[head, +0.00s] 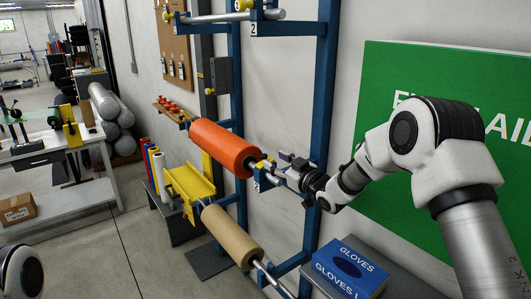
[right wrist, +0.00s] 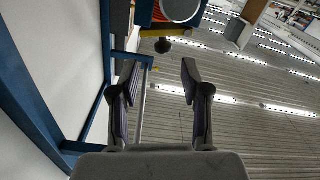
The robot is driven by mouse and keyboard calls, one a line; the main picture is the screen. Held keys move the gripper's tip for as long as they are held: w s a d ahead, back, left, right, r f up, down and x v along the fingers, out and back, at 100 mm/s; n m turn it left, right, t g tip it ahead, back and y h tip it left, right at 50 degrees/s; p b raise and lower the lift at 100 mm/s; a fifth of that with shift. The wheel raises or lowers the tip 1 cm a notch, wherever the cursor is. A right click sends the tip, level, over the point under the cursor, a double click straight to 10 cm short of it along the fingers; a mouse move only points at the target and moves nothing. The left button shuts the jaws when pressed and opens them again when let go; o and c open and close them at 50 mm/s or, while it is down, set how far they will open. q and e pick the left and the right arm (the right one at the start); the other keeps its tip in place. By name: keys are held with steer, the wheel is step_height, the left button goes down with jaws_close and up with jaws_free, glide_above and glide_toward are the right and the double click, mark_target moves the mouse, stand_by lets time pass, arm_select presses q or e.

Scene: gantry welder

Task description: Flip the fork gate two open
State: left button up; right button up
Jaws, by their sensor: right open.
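A blue rack carries an orange roll (head: 222,146) on a shaft at mid height. Its right shaft end rests at a blue fork bracket (head: 264,182) with a small number label that looks like a 2. A higher bracket (head: 262,27) also bears a 2. My right gripper (head: 284,164) is at the middle bracket, just right of the roll's end; the gate there is partly hidden. In the right wrist view the gripper (right wrist: 157,72) is open and empty. A yellow-and-black knob (right wrist: 160,45) and a grey round end (right wrist: 180,8) lie beyond the fingertips. My left gripper is out of view.
A tan roll (head: 231,237) on a shaft is below. A yellow trough (head: 190,184) stands left of the rack. A blue glove box (head: 350,268) sits beneath my right arm. A green first-aid board (head: 400,75) hangs on the wall. The floor at left is open.

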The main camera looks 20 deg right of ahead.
mark_target(266, 156)
steer(key=p+x, duration=0.1)
steer(key=x, duration=0.4)
steer(key=shift+a+f, duration=0.15)
steer(key=shift+a, duration=0.05)
steer(key=shift+w+a, duration=0.15)
steer(key=shift+a, duration=0.05)
steer(key=shift+d, duration=0.2)
steer(key=shift+s+d, duration=0.2)
steer(key=shift+s, duration=0.15)
jaws_close()
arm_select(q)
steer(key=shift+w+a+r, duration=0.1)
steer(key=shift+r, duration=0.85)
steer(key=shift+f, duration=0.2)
arm_select(e)
steer(key=shift+a, duration=0.1)
